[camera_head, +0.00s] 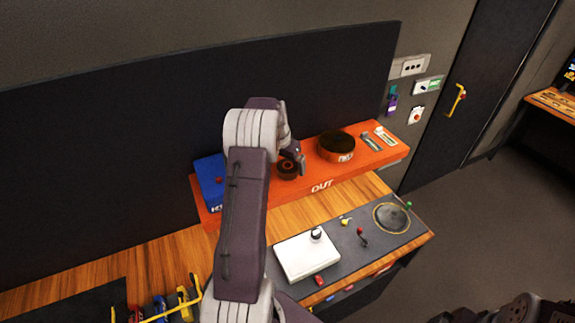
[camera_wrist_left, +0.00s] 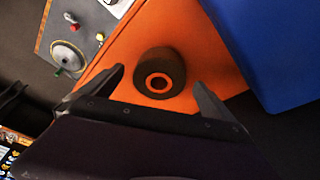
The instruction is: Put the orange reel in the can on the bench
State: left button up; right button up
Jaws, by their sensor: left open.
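The reel (camera_head: 287,169) is a dark roll with an orange core, on the orange shelf marked OUT (camera_head: 322,186). In the left wrist view the reel (camera_wrist_left: 160,62) shows end-on, between the fingertips in the picture and apart from both. My left gripper (camera_head: 296,158) is open and empty, close above the reel; it also shows in the left wrist view (camera_wrist_left: 158,80). A round orange can (camera_head: 337,155) with a dark top or inside stands on the same shelf, right of the reel.
A blue box (camera_head: 209,181) stands at the shelf's left end; it also shows in the left wrist view (camera_wrist_left: 285,50). Small items (camera_head: 372,141) lie right of the can. In front is a panel with a white box (camera_head: 306,258), knobs and a trackball (camera_head: 392,218).

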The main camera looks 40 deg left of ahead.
pick_arm(q)
jog(key=shift+x, duration=0.8)
jog(key=shift+w+f, duration=0.15)
jog(key=shift+f, duration=0.05)
jog(key=c, duration=1.5)
jog(key=shift+r+b, duration=0.45)
jog(key=shift+r, duration=0.05)
notch_tip(320, 180, up, 2)
jog(key=shift+w+r+b, duration=0.1)
jog(key=shift+r+b, duration=0.1)
jog(key=shift+b, duration=0.6)
jog(key=shift+w+d+r+b, duration=0.45)
jog(key=shift+w+d+r, duration=0.6)
jog(key=shift+d+r, duration=0.15)
jog(key=w+d+r, duration=0.2)
jog(key=w+d, duration=0.1)
jog(key=w+d+r+p, duration=0.1)
jog(key=w+d+r, duration=0.1)
jog(key=w+r, duration=0.1)
jog(key=shift+d+r, duration=0.15)
jog(key=shift+d, duration=0.25)
pick_arm(e)
jog(key=shift+f, duration=0.7)
